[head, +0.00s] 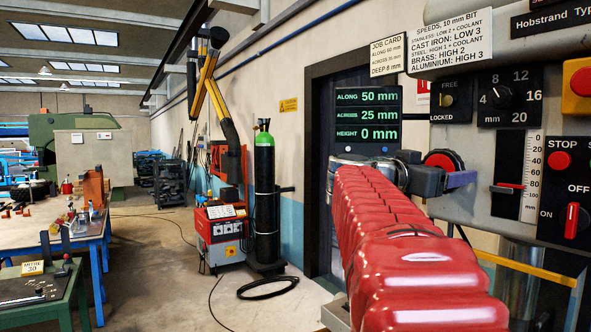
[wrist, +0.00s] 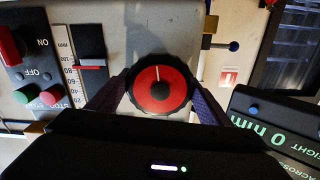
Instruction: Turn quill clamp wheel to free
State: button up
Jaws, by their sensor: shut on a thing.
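The quill clamp wheel, a red disc with a dark knurled rim (head: 443,158), sits on the front of the drill's grey head. In the wrist view the wheel (wrist: 147,98) shows a white line running from its dark hub toward the top of the picture. My gripper (wrist: 160,92) is shut on the wheel, with one dark finger on each side of its rim. In the head view my gripper (head: 437,178) reaches it past my red arm. A small black plate marked FREE at top and LOCKED at bottom (head: 451,112) is above the wheel.
Close to the right are the depth scale with a red pointer (head: 532,175), the speed dial (head: 499,97) and the stop and on/off panel (head: 566,195). A readout (head: 367,117) shows along 50, across 25, height 0 mm. A gas cylinder (head: 264,200) stands left.

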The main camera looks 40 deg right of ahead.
jog(key=n, duration=0.8)
jog(key=shift+n, duration=0.3)
jog(key=n, duration=0.4)
jog(key=shift+w+n, duration=0.1)
jog(key=shift+n, duration=0.2)
jog(key=n, duration=0.4)
jog(key=shift+f+n, duration=0.1)
jog(key=shift+n, duration=0.2)
jog(key=n, duration=0.3)
jog(key=shift+n, duration=0.3)
jog(key=n, duration=0.4)
jog(key=shift+f+n, duration=0.15)
jog(key=shift+n, duration=0.15)
jog(key=n, duration=0.4)
jog(key=shift+f, duration=0.1)
jog(key=shift+n, duration=2.2)
